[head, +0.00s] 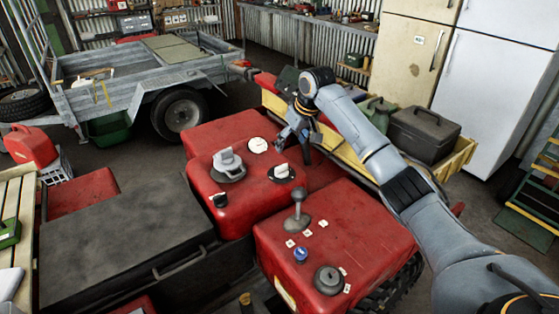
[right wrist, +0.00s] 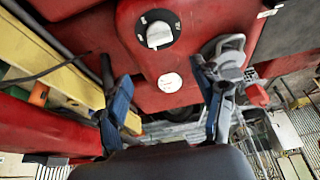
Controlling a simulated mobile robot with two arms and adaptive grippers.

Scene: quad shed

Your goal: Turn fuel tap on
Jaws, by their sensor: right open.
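A white knob on a round black dial (head: 281,173), apparently the fuel tap, is on the red quad body (head: 330,235). In the right wrist view the dial (right wrist: 158,34) is near the top, with small white marks around the knob that are too small to read. My right gripper (head: 296,146) is just beyond the dial and above the red body. Its two fingers (right wrist: 153,85) are spread apart and empty, and the dial is beyond their tips, not touched. My left gripper is not in view.
A grey cap (head: 228,162) and a round white label (head: 257,145) are close to the dial. A grey lever (head: 298,205) and a blue knob (head: 300,254) stand nearer me. A yellow crate (head: 345,147) with a dark toolbox (head: 424,133) is behind my right arm.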

